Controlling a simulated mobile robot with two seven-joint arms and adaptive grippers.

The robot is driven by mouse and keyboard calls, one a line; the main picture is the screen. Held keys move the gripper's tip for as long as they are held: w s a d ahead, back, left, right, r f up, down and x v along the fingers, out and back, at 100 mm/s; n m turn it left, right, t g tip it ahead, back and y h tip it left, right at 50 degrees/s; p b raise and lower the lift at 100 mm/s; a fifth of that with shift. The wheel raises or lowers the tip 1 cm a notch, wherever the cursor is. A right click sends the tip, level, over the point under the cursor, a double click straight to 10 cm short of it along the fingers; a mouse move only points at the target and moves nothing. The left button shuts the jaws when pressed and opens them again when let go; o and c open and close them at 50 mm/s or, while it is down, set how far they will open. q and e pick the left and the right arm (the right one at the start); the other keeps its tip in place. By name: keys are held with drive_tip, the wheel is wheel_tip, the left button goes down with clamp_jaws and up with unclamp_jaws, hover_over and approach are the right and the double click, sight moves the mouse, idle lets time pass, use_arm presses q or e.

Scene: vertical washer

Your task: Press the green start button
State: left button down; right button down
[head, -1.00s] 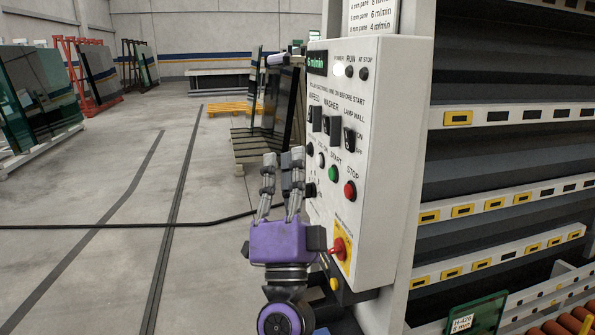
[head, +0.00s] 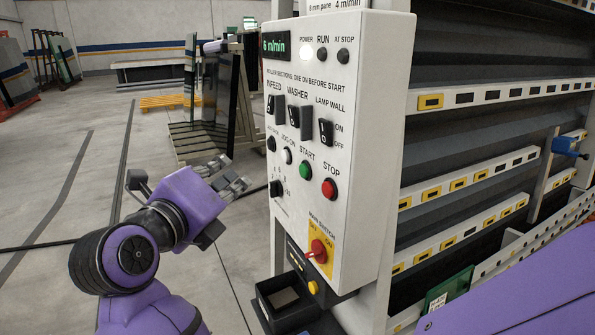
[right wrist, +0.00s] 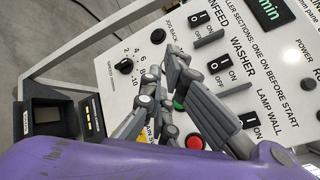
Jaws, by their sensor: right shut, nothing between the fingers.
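The green START button (head: 305,170) is on the front of a white control panel (head: 350,100), between a white button and the red STOP button (head: 329,188). My right gripper (head: 238,173) is shut and empty, left of the panel, its fingers pointing towards the panel face. It looks apart from the button in the head view. In the right wrist view, the fingers (right wrist: 163,68) cross in front of the panel and partly hide the green button (right wrist: 180,104). My left gripper is not in view.
Rocker switches (head: 300,118), a speed knob (head: 277,188) and a red-and-yellow main switch (head: 318,250) share the panel. A dark open box (head: 285,300) stands below it.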

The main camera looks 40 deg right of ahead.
sight(304, 171)
use_arm(q)
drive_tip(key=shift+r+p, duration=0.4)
drive_tip(key=shift+p, duration=0.15)
use_arm(e)
drive_tip(key=s+d, duration=0.2)
drive_tip(key=d, duration=0.6)
drive_tip(key=shift+d, duration=0.3)
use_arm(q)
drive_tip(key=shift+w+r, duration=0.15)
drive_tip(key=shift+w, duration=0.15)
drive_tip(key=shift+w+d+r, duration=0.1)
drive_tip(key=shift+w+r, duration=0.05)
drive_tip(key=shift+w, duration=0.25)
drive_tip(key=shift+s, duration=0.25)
use_arm(e)
drive_tip(key=shift+d, duration=0.1)
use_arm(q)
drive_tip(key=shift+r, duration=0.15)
use_arm(e)
drive_tip(key=shift+d+r, duration=0.1)
